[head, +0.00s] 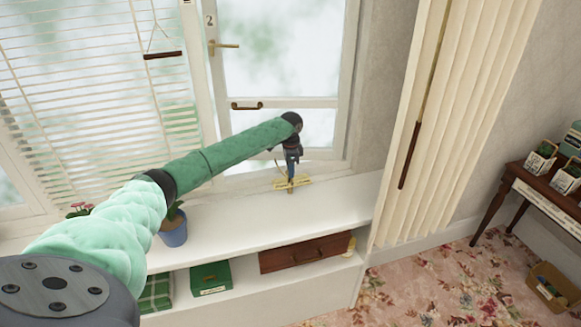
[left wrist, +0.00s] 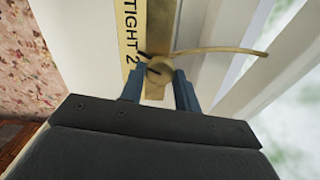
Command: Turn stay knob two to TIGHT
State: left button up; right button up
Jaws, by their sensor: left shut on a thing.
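The stay knob two (left wrist: 158,72) is a round brass knob with a dark line across its face, seen in the left wrist view. Beside it a brass plate (left wrist: 130,35) reads "TIGHT 2". A thin curved brass stay arm (left wrist: 220,50) passes at the knob. My left gripper (left wrist: 158,84) has its two blue fingers on either side of the knob and is shut on it. In the head view my left gripper (head: 291,163) reaches down to brass fittings (head: 291,184) at the window's foot; the knob is hidden there. My right gripper is not in view.
A window casement marked 2 (head: 285,60) stands behind the arm, with a brass handle (head: 224,44). A blue flowerpot (head: 173,232) stands on the white sill (head: 240,225) to the left. A pleated curtain (head: 450,110) hangs to the right.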

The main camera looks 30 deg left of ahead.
pick_arm(q)
jog(key=m, duration=0.3)
jog(key=shift+r, duration=0.15)
jog(key=shift+m+p, duration=0.3)
jog(key=shift+m, duration=1.2)
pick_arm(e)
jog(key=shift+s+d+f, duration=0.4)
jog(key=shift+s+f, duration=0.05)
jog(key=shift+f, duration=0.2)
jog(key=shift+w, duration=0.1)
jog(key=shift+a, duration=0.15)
pick_arm(q)
jog(key=o, duration=1)
jog(key=shift+m, duration=0.3)
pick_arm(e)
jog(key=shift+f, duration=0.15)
